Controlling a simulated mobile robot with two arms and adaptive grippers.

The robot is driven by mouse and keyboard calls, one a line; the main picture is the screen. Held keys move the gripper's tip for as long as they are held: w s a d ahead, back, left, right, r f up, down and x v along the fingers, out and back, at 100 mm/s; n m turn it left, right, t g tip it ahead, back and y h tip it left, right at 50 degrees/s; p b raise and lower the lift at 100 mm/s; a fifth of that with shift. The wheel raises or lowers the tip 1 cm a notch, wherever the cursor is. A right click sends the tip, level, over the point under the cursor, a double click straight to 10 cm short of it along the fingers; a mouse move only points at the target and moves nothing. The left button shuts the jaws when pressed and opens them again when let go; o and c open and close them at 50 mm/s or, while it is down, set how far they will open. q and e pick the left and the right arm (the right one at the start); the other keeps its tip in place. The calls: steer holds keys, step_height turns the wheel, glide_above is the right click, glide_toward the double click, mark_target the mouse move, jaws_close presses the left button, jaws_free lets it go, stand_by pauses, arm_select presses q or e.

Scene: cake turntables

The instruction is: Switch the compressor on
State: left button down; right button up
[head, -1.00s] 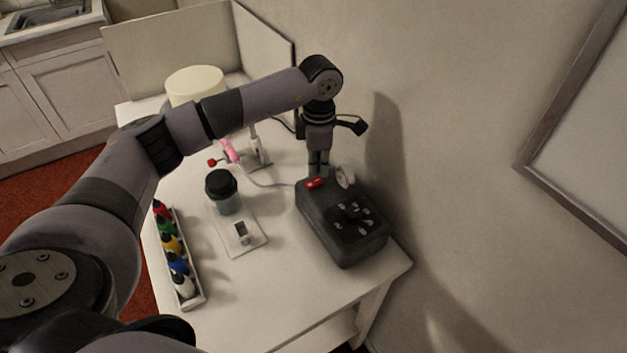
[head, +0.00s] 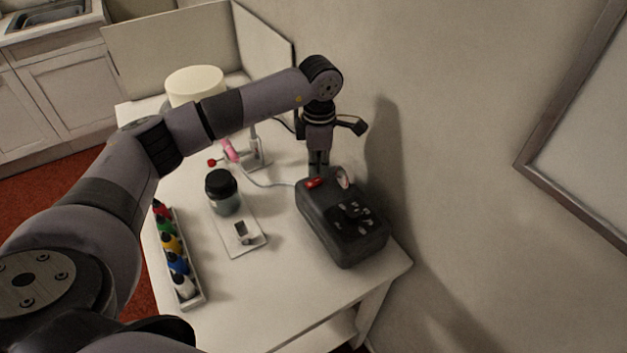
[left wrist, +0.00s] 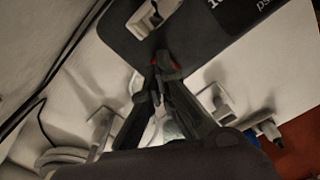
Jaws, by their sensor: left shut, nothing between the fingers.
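The compressor (left wrist: 205,38) fills the upper part there. My right gripper is not in view.
A pink airbrush (head: 229,151) rests on a stand, with a hose running to the compressor. A dark-lidded jar (head: 223,192), a rack of colour bottles (head: 196,290) and a cream cake (head: 195,84) stand on the table. The wall is close on the right.

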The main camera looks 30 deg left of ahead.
mark_target(318, 179)
arm_select(q)
steer(key=shift+f+b, duration=0.85)
steer(key=shift+f, duration=0.3)
stand_by(0.4)
steer(key=shift+r, duration=0.15)
steer(key=shift+r+p, duration=2.1)
steer(key=shift+r, duration=1.3)
